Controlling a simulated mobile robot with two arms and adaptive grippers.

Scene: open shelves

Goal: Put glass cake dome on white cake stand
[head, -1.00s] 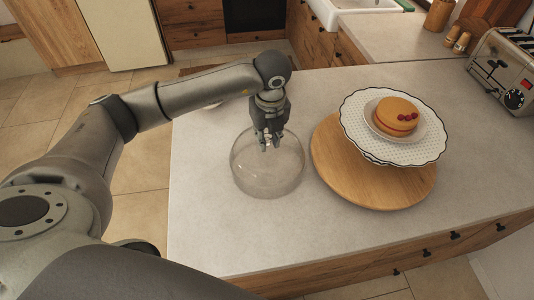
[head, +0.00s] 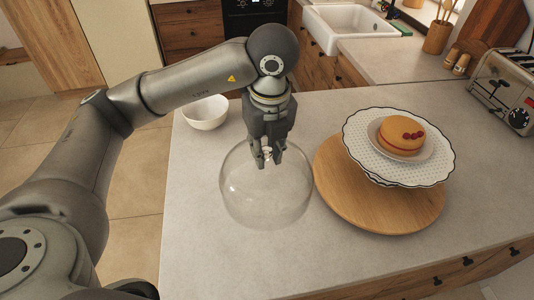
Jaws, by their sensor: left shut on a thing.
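The clear glass cake dome (head: 265,200) is in the middle of the head view, left of the round wooden board. My left gripper (head: 268,160) is above it, shut on the knob at its top. The dome looks upright and raised off the counter. The white cake stand (head: 372,160) has a scalloped, dark-edged, dotted plate and stands on the wooden board, right of the dome. The stand's foot is hidden. My right gripper is out of view.
The round wooden board (head: 395,210) lies under the stand. A white bowl (head: 206,113) is on the counter behind my left arm. A toaster (head: 503,92) stands at the far right. The front of the grey counter (head: 250,265) is clear.

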